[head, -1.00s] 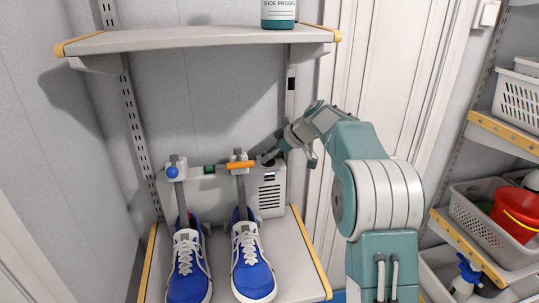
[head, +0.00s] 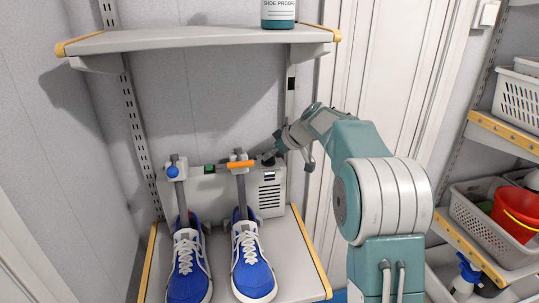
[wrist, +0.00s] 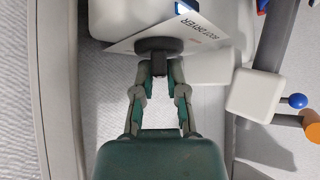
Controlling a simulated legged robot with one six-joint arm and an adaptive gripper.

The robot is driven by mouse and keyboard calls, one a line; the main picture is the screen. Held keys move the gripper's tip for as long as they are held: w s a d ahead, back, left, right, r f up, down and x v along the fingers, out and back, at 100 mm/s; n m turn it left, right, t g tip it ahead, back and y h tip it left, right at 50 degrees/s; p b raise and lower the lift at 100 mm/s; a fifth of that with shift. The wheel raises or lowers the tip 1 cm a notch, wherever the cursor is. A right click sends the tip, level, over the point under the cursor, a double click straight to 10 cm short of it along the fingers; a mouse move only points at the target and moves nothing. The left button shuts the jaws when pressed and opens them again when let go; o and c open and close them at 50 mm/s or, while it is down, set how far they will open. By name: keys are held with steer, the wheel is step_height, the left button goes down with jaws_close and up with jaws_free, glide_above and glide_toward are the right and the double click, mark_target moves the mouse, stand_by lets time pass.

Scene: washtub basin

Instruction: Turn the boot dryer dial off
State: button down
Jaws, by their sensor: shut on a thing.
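The boot dryer (head: 270,190) is a light grey box on the lower shelf, with a vent grille and a small lit display. Its dark dial (wrist: 159,45) is on the labelled top panel in the wrist view. My gripper (wrist: 159,69) is shut on the dial's dark grip bar, with one finger on each side. In the head view my gripper (head: 272,157) is at the dryer's top right edge, and the dial is mostly hidden there. The dial's marked setting is not readable.
Two blue shoes (head: 254,265) stand on the dryer's posts at the front. An orange knob (head: 240,165) and a blue knob (head: 172,172) sit left of my gripper. An upper shelf (head: 200,39) holds a bottle (head: 278,14). Baskets stand on shelves at right.

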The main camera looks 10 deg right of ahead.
steer(key=m+t+h, duration=0.1)
steer(key=m, duration=0.1)
steer(key=m+t+h, duration=0.1)
steer(key=m, duration=0.1)
steer(key=shift+a+h, duration=0.15)
steer(key=shift+h, duration=0.15)
steer(key=shift+m+t+h, duration=0.5)
steer(key=shift+m+h, duration=1.3)
steer(key=shift+m, duration=0.6)
steer(key=shift+f+m+h, duration=0.1)
steer(key=shift+m+h, duration=0.2)
steer(key=shift+m, duration=0.2)
steer(key=c, duration=0.7)
jaws_free()
steer(key=shift+v, duration=6)
